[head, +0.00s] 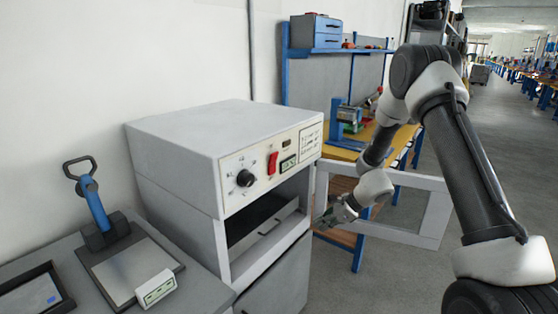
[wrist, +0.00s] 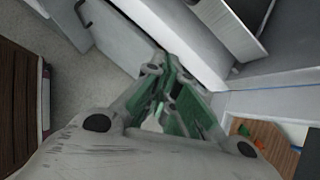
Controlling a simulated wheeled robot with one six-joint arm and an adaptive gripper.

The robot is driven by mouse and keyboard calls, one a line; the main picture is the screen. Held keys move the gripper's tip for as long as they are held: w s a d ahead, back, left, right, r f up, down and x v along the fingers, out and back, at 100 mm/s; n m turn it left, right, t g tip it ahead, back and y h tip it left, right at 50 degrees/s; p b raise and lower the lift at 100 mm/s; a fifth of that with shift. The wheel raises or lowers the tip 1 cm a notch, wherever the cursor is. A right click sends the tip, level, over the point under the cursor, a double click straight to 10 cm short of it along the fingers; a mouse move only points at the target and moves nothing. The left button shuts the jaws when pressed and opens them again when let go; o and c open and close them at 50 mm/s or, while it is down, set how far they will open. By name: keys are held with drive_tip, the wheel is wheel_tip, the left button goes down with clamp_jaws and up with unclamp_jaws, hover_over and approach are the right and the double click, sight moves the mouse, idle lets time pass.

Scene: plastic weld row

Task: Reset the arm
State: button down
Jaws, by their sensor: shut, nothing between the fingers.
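My gripper (head: 338,213) is in front of the open right side of the white oven-like machine, near its open framed door. In the wrist view my gripper (wrist: 168,75) shows its green-sided fingers closed together with nothing between them. The machine (head: 190,150) has a knob, a red switch and a small display on its front panel. Its door (head: 435,215) stands swung open to the right, behind my arm. I cannot tell whether the fingertips touch the machine or the door.
A grey bench at the left holds a press with a blue lever (head: 95,205), a small white-green box (head: 156,288) and a tablet-like device (head: 35,292). A workbench with a blue frame (head: 286,70) stands behind the door.

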drive_tip(key=s+d+r+n+h, duration=0.2)
drive_tip(key=s+d+r+n, duration=0.3)
drive_tip(key=s+r, duration=0.6)
drive_tip(key=s+d+r+n+h, duration=0.3)
drive_tip(key=s+d+r+n, duration=0.3)
drive_tip(key=s+r, duration=0.5)
drive_tip(key=s+d+r+n+t+h, duration=0.1)
drive_tip(key=s+d+r+n+h, duration=0.1)
drive_tip(key=s+d+r+n, duration=0.4)
drive_tip(key=s+r+n, duration=0.3)
drive_tip(key=s+r, duration=0.2)
drive_tip(key=s, duration=0.2)
drive_tip(key=shift+s+d+r+n, duration=0.2)
drive_tip(key=shift+s+r+n, duration=0.1)
drive_tip(key=shift+s+r, duration=0.1)
